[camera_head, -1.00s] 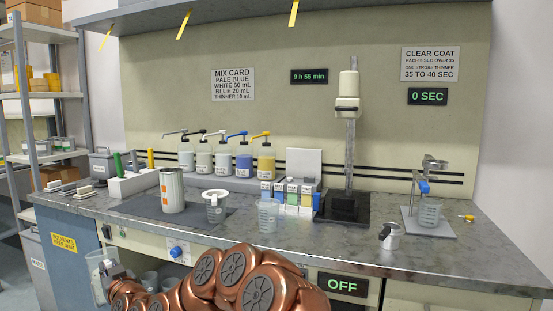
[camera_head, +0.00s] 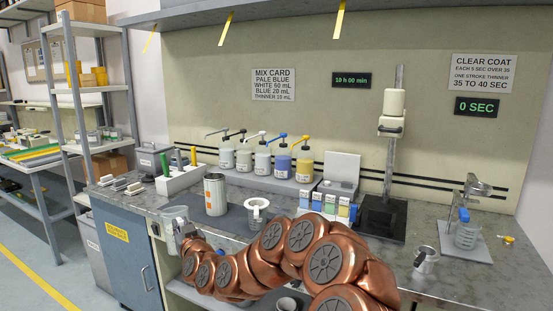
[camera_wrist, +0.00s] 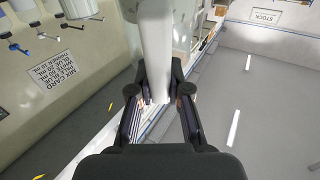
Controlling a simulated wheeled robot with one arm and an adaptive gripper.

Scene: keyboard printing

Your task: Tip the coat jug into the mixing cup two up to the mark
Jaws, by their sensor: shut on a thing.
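My gripper (camera_head: 184,238) is shut on a clear jug (camera_head: 173,218), held at the front edge of the counter, left of the middle. In the wrist view a pale upright part of the jug (camera_wrist: 156,45) sits between the fingers of my gripper (camera_wrist: 160,98). I cannot see how full the jug is. A clear cup with a white strainer on top (camera_head: 256,212) stands on the counter to the right of the jug. I cannot read which cup is mixing cup two.
A silver can (camera_head: 215,195) stands behind the jug. Several pump bottles (camera_head: 262,160) line the back. A stand with a dark base (camera_head: 382,220), a small metal cup (camera_head: 425,260) and a clear beaker (camera_head: 466,235) are at the right. A shelf rack (camera_head: 85,90) stands at the left.

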